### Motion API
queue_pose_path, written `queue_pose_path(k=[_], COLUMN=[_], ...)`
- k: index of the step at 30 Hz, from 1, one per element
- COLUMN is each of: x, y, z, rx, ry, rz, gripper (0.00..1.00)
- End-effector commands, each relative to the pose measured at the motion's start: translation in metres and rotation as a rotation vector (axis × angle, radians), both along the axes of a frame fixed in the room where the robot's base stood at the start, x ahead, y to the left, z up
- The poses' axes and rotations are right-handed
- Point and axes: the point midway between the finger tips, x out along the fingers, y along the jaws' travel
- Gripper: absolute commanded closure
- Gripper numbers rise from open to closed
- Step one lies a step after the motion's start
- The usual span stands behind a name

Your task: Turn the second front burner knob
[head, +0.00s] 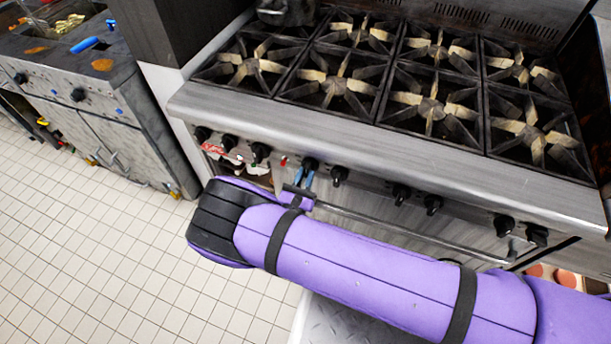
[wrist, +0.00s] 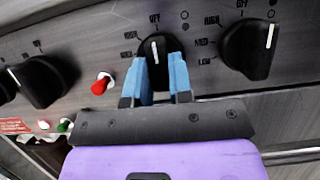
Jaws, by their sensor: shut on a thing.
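A row of black burner knobs runs along the front panel of the steel range (head: 365,140). My gripper (head: 304,177) is at the panel, its blue fingers shut on one black knob (head: 311,163), just right of a red button. In the wrist view the blue fingers of my gripper (wrist: 160,66) sit on both sides of this knob (wrist: 154,45). Its white pointer is close to upright, near the OFF mark.
A red button (wrist: 101,84) and a green one (wrist: 65,126) lie left of the held knob. More knobs (wrist: 40,82) are further left. An oven handle (head: 400,229) runs below the panel. A pot (head: 287,11) stands at the back left of the range. Tiled floor is free at left.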

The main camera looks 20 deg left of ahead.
Motion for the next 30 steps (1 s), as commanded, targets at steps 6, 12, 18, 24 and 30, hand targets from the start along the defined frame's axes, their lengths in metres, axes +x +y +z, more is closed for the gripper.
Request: queue_pose_path(k=[6, 12, 18, 24, 30], x=[0.0, 0.0, 0.0, -0.004, -0.03], y=[0.0, 0.0, 0.0, 0.001, 0.003], z=[0.0, 0.0, 0.0, -0.002, -0.012], rx=[0.004, 0.004, 0.003, 0.002, 0.002], ry=[0.001, 0.001, 0.001, 0.001, 0.002], rz=[0.001, 0.001, 0.0, 0.001, 0.003], gripper=[1.0, 0.64, 0.54, 0.54, 0.54])
